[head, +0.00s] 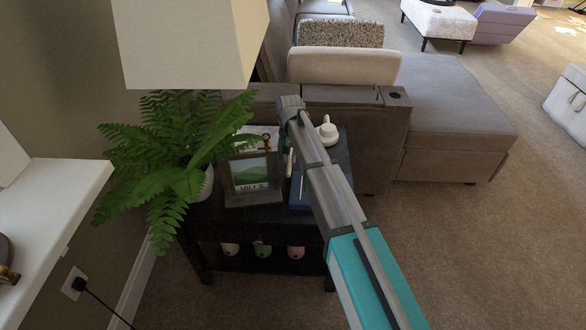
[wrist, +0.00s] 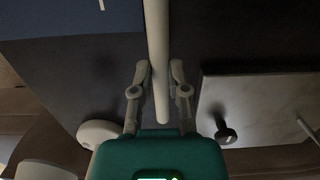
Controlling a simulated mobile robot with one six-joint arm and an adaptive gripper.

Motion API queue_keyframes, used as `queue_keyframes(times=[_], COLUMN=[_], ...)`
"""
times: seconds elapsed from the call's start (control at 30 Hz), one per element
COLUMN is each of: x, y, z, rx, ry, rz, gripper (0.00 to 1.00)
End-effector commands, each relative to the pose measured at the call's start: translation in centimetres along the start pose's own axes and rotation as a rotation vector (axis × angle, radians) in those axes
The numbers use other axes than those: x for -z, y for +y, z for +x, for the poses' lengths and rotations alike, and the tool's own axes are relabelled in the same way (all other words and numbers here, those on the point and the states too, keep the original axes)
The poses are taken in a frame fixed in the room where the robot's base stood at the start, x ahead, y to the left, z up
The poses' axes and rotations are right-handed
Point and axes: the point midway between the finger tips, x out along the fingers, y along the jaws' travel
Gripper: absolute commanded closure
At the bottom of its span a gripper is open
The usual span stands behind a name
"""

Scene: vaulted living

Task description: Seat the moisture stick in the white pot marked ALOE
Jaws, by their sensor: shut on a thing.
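My gripper (wrist: 158,72) has its two fingers closed on a pale, slim rod, the moisture stick (wrist: 157,40), which runs up out of the wrist view. In the head view the gripper is mostly hidden behind my arm, over the dark side table (head: 222,216). A short pale upright piece (head: 289,163) shows there beside the arm; I cannot tell whether it is the stick. Several small pots stand on the table's lower shelf: a whitish one (head: 230,249), a green one (head: 262,248) and a pink one (head: 296,252). No ALOE marking is legible.
A fern (head: 165,150) in a white pot and a dark picture frame (head: 252,178) crowd the tabletop's left. A blue flat item (head: 299,192) and a white object (head: 327,131) lie near my arm. A lampshade (head: 190,40) hangs above; a sofa (head: 350,135) stands behind.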

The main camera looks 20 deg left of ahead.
Motion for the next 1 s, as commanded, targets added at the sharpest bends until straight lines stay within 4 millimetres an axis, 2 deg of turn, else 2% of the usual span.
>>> queue_keyframes(times=[0.33, 0.8, 1.0], x=[0.0, 0.4, 0.5], y=[0.0, 0.1, 0.1], z=[0.2, 3.5, 3.8], rx=[0.000, 0.000, 0.000], ry=[0.000, 0.000, 0.000], rz=[0.000, 0.001, 0.001], gripper=[1.00, 1.00, 1.00])
